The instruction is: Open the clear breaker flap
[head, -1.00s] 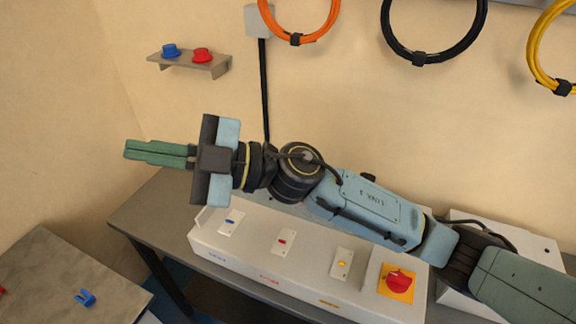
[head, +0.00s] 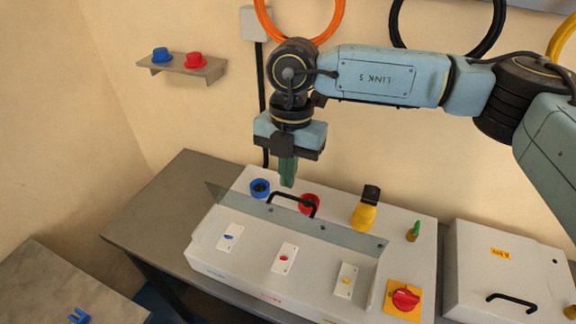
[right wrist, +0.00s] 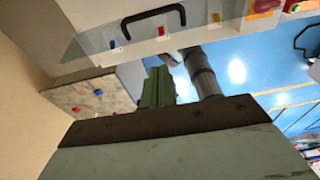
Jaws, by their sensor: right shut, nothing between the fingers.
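The clear breaker flap (head: 340,232) is a grey, see-through strip along the white console, behind a row of small blue, red and yellow breakers. A black bow handle (head: 292,198) is on its upper edge. The flap also shows in the right wrist view (right wrist: 92,42), as does its handle (right wrist: 153,18). I cannot tell the flap's exact angle. My right gripper (head: 288,184) is shut and empty, pointing down just behind and above the handle, seemingly apart from it. Its green fingers show in the right wrist view (right wrist: 158,86). My left gripper is not in view.
A white box (head: 505,265) stands at the right. A shelf (head: 190,68) holds blue and red caps.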

